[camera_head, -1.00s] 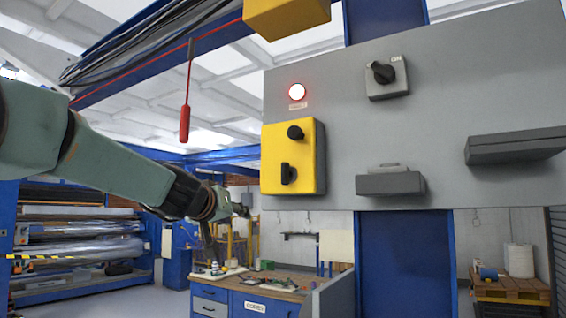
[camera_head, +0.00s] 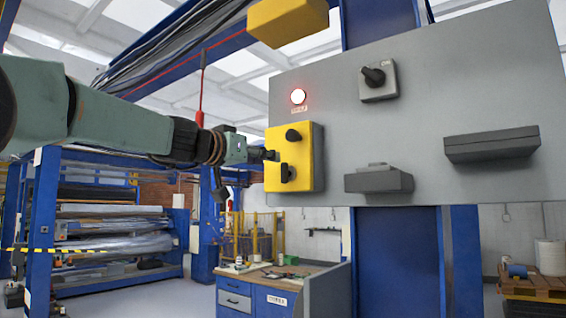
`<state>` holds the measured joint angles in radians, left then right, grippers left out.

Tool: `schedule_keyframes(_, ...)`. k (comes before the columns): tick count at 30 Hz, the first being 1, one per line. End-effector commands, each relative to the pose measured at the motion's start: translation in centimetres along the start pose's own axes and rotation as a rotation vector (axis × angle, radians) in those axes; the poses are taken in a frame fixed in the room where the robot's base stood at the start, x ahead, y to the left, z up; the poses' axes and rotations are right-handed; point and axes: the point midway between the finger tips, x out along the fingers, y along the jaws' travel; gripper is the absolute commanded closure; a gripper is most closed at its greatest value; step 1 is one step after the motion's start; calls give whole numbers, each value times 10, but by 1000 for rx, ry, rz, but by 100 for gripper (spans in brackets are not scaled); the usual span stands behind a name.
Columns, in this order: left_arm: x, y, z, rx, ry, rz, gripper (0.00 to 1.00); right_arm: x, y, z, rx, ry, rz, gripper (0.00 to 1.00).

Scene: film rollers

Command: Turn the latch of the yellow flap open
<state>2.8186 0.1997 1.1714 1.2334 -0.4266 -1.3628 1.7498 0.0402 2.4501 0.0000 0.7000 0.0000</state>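The yellow flap (camera_head: 308,160) is a box-like cover on the left part of the grey panel. It carries a round black knob (camera_head: 293,135) near its top and a black upright handle (camera_head: 287,173) below, which looks like the latch. My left gripper (camera_head: 270,155) points right, with its tips at the flap's left edge, at a height between knob and handle. It appears just in front of or beside the flap; I cannot tell whether it touches. The fingers are too small to show whether they are open. My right gripper is not in view.
The grey panel (camera_head: 440,100) also bears a lit red lamp (camera_head: 298,97), a rotary switch (camera_head: 378,79) and two dark grey boxes, one at the lower middle (camera_head: 380,181) and one at the right (camera_head: 492,146). A red pull handle (camera_head: 200,97) hangs left of the panel.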

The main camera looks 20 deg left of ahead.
Motion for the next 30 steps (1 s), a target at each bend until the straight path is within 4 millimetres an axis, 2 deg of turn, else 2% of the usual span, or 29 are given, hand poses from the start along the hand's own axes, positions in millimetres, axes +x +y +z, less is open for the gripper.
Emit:
schedule_keyframes(7, 9, -2, 0, 47, -4, 7, 62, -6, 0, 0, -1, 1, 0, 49)
schedule_keyframes(15, 46, -1, -2, 47, -5, 4, 62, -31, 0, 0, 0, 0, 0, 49)
schedule_keyframes(21, 67, 0, -2, 46, -3, 4, 62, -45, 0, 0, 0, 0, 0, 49)
schedule_keyframes(30, 76, 1, 1, 45, -2, 4, 62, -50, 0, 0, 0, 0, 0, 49)
